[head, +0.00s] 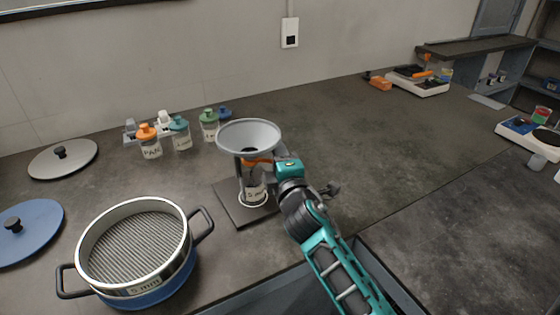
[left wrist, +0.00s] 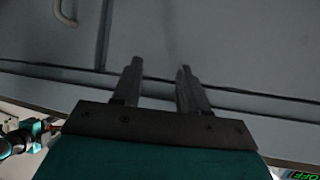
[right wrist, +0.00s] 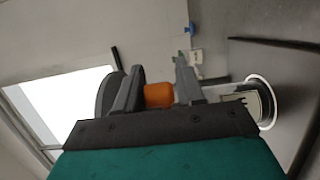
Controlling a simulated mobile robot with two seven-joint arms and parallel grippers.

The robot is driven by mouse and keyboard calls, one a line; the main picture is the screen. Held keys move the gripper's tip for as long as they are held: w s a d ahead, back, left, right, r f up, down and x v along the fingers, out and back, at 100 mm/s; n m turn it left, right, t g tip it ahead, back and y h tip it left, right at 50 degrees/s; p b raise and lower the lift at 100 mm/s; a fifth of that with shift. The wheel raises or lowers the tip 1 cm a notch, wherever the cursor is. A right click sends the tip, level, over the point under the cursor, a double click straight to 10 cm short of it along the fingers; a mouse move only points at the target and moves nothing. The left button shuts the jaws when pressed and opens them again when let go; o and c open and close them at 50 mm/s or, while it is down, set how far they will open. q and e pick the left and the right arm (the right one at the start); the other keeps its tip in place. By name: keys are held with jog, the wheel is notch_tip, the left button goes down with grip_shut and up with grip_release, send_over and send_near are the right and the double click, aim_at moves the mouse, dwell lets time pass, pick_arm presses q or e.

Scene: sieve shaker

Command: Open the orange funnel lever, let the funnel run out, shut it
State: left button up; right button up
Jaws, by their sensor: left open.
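The grey funnel (head: 249,135) sits upright on a stand with a dark base plate (head: 228,205). The orange lever (head: 257,161) is below the cone, partly hidden by my right gripper (head: 268,166). In the right wrist view the orange lever (right wrist: 159,95) shows between the two fingers, which look spread; contact is not clear. A clear labelled jar (head: 254,188) stands under the funnel, and shows at the right of the right wrist view (right wrist: 252,102). The funnel's contents are not visible. My left gripper (left wrist: 158,85) is open and empty before grey cabinet fronts, outside the head view.
A sieve (head: 137,250) on a blue-based pan stands front left, with a grey lid (head: 63,159) and a blue lid (head: 28,232) nearby. Several capped jars (head: 180,134) stand behind. Scales (head: 418,82) stand far right.

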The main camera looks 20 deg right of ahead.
jog(key=s+a, duration=0.1)
jog(key=s, duration=1.1)
jog(key=shift+s+a, duration=0.4)
jog(key=shift+f, duration=0.1)
